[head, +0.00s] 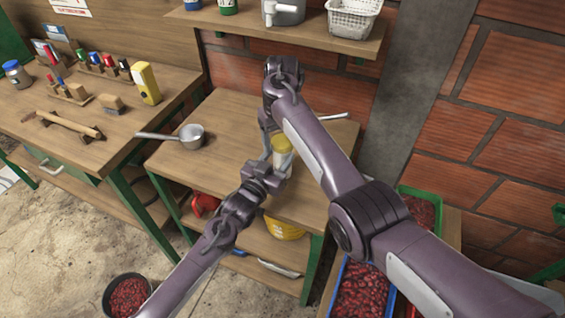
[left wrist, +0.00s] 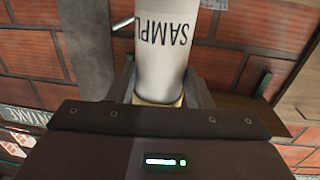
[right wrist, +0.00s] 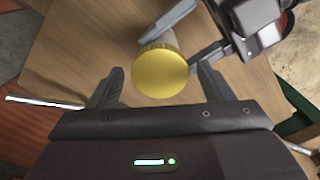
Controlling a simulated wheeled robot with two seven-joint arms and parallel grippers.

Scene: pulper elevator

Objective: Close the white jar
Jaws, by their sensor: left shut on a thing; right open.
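The white jar (head: 282,159) stands out over the small wooden table, with a yellow lid (head: 282,143) at its top end. The left wrist view shows its white wall (left wrist: 162,50) with upside-down "SAMPLE" lettering. My left gripper (head: 270,168) is shut on the jar, its fingers on either side near the lid end. The right wrist view shows the round golden lid (right wrist: 160,72) face-on, on the jar. My right gripper (head: 268,140) is open, with its fingertips spread on either side of the lid and apart from it. I cannot tell how tightly the lid sits.
A saucepan (head: 192,136) lies on the small table (head: 225,155). A workbench (head: 30,118) with tools stands at the left. A shelf (head: 300,33) hangs on the brick wall above. Crates of red berries (head: 365,290) stand at the right, partly behind my right arm.

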